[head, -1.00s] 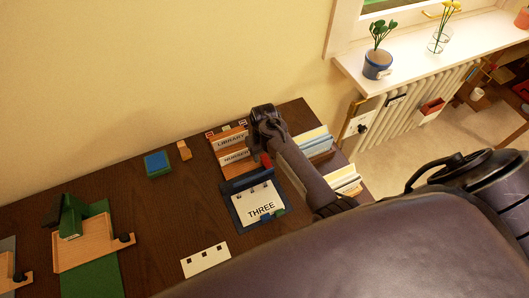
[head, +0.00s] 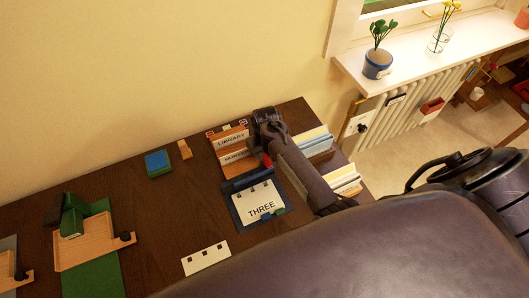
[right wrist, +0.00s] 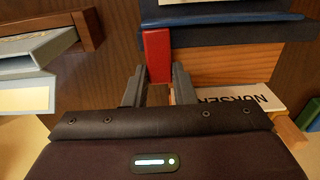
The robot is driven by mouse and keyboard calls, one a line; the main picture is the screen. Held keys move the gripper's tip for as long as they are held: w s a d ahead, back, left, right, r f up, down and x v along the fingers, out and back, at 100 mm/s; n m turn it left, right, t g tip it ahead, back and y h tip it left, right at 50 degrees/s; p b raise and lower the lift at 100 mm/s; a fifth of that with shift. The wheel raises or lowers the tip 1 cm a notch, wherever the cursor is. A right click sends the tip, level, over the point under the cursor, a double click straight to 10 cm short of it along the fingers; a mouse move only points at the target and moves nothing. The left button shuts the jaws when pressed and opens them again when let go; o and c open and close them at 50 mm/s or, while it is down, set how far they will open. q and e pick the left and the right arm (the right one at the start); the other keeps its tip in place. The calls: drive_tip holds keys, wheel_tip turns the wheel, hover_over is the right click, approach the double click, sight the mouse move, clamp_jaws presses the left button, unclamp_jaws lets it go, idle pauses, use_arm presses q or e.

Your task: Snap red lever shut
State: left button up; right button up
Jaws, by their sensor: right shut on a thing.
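The red lever (head: 267,160) stands at the right end of a dark blue clamp bar (head: 245,178). The bar runs along the top of a blue board holding a white card marked THREE (head: 260,204). My right gripper (right wrist: 159,76) has its fingertips on either side of the free end of the red lever (right wrist: 157,55), shut on it. In the head view my right wrist and forearm hide part of the area beside the lever. My left gripper is in neither view.
A wooden card rack (head: 232,145) with LIBRARY and other labels stands just behind the board. Card trays (head: 345,182) stand to the right. A loose white punched card (head: 205,257) lies in front, and a blue-topped green block (head: 158,163) at left.

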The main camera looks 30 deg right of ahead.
drive_tip(key=shift+s+r+t+p, duration=0.4)
drive_tip(key=shift+s+t+p, duration=0.1)
drive_tip(key=shift+t+p, duration=0.3)
drive_tip(key=shift+s+r+t+p, duration=0.2)
drive_tip(key=shift+s+t+p, duration=0.25)
drive_tip(key=shift+t, duration=0.25)
drive_tip(key=shift+s+r+t, duration=0.1)
drive_tip(key=shift+s+t, duration=0.35)
drive_tip(key=shift+t, duration=0.55)
drive_tip(key=shift+s+t, duration=0.55)
drive_tip(key=shift+t, duration=0.35)
drive_tip(key=t+b, duration=0.1)
drive_tip(key=s+t+b, duration=0.1)
drive_tip(key=shift+s+a+t+h, duration=0.1)
drive_tip(key=shift+s+t+h, duration=0.2)
drive_tip(key=shift+t, duration=0.1)
drive_tip(key=s+t+b, duration=0.1)
drive_tip(key=t+b, duration=0.1)
drive_tip(key=s+t+b, duration=0.1)
drive_tip(key=b, duration=0.1)
drive_tip(key=shift+a+f+t, duration=0.1)
drive_tip(key=shift+f+t, duration=0.3)
drive_tip(key=shift+s+t+b, duration=0.4)
drive_tip(key=shift+t+b, duration=0.5)
drive_tip(key=shift+b, duration=0.4)
